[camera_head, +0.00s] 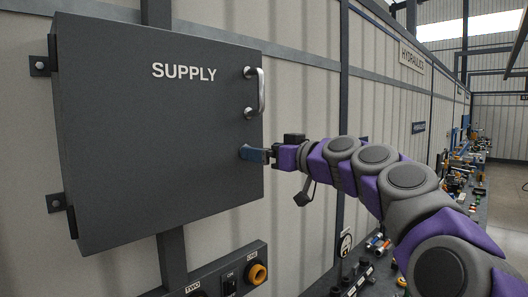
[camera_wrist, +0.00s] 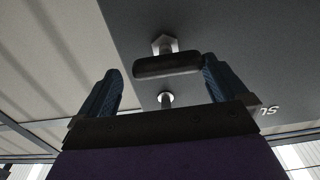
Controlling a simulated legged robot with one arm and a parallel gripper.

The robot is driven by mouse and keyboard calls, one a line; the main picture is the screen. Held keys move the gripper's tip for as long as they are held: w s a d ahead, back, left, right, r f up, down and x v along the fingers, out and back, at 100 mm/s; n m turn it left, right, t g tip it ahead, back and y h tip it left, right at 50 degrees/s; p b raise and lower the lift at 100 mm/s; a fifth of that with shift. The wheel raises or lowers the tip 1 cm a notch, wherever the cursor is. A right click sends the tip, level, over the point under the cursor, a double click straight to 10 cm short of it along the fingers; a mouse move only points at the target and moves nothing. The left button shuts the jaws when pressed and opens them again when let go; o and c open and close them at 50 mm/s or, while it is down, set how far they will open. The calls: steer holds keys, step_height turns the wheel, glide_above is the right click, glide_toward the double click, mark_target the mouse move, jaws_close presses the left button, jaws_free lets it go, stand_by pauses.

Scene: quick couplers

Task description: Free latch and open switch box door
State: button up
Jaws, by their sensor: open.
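The dark grey switch box (camera_head: 150,120), marked SUPPLY, hangs on the wall with its door closed. A chrome handle (camera_head: 261,92) stands upright at the door's right edge; what looks like its end (camera_wrist: 166,98) shows in the wrist view. My gripper (camera_head: 255,154) is at the door's right edge, below the handle. In the wrist view, my gripper (camera_wrist: 161,66) is open, its blue fingers on either side of the latch. The latch (camera_wrist: 168,65) is a dark bar by a hex nut, lying crosswise, its right end close to one finger; contact is unclear. The head view hides the latch.
Hinges (camera_head: 56,202) are on the box's left side. A panel (camera_head: 232,276) with an orange ring is below the box. A bench (camera_head: 380,262) with several fittings runs along the wall at right.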

steer(key=a, duration=0.1)
steer(key=w+a, duration=0.1)
steer(key=w+a+f, duration=0.1)
steer(key=a, duration=0.1)
steer(key=shift+w, duration=0.25)
steer(key=shift+s+a+r, duration=0.1)
steer(key=shift+s+r, duration=0.15)
steer(key=shift+w+d+f, duration=0.1)
steer(key=shift+w+d, duration=0.2)
steer(key=shift+d, duration=0.1)
steer(key=shift+c, duration=0.3)
steer(key=shift+s, duration=0.15)
steer(key=c, duration=0.8)
